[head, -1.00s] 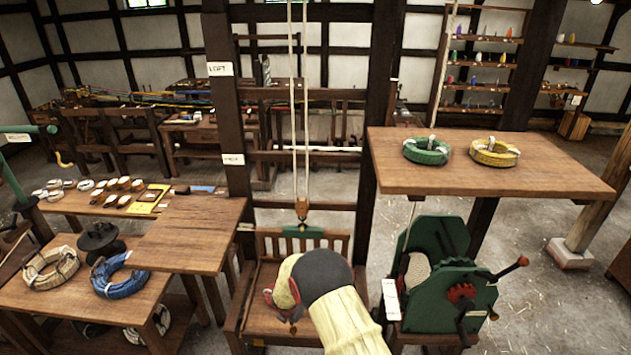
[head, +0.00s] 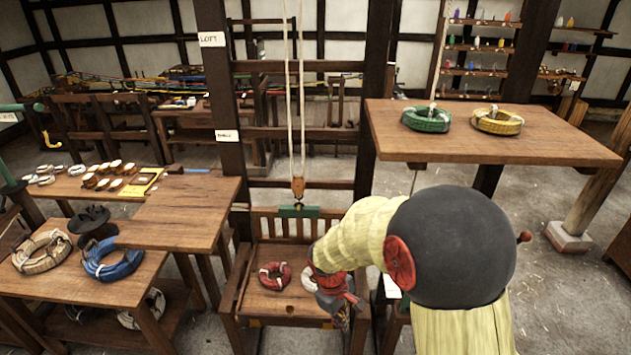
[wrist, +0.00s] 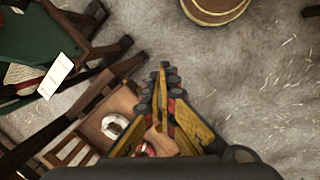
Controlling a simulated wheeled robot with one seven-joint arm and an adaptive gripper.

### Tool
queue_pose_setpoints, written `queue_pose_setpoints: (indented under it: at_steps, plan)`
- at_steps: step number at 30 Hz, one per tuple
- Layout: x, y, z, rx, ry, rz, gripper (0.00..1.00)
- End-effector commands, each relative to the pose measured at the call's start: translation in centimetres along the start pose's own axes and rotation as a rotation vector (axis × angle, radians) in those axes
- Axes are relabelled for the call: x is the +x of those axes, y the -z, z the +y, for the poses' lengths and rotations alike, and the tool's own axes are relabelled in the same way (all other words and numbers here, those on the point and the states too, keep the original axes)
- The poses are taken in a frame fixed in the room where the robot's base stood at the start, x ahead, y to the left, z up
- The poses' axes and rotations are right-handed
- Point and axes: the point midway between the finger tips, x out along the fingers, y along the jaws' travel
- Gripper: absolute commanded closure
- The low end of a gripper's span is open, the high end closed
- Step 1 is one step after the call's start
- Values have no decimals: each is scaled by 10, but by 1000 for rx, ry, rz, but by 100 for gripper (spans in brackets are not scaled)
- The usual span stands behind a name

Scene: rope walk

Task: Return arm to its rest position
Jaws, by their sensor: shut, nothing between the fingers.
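My arm (head: 450,245) is raised large at the lower right of the head view, with a yellow sleeve and a dark rounded joint. My gripper (head: 347,312) hangs beyond it, pointing down near the right side of the wooden hoist seat. In the wrist view my gripper (wrist: 164,72) shows its yellow-and-black fingers drawn together with nothing between them. A red rope coil (head: 274,276) lies on the seat, to the left of the gripper and apart from it.
A high table (head: 560,153) with green (head: 427,118) and yellow (head: 497,120) coils stands beyond my arm at right. A green winch frame (wrist: 38,40) shows in the wrist view. At left, a low bench (head: 50,300) holds white and blue coils.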

Motion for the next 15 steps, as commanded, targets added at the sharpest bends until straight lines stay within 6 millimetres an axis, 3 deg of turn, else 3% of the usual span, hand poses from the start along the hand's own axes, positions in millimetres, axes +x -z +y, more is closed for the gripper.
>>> queue_pose_setpoints:
  at_steps: [6,15]
  plan:
    - [-28,-58,-12,269,36,40,100]
    - [-50,-129,-39,550,81,125,100]
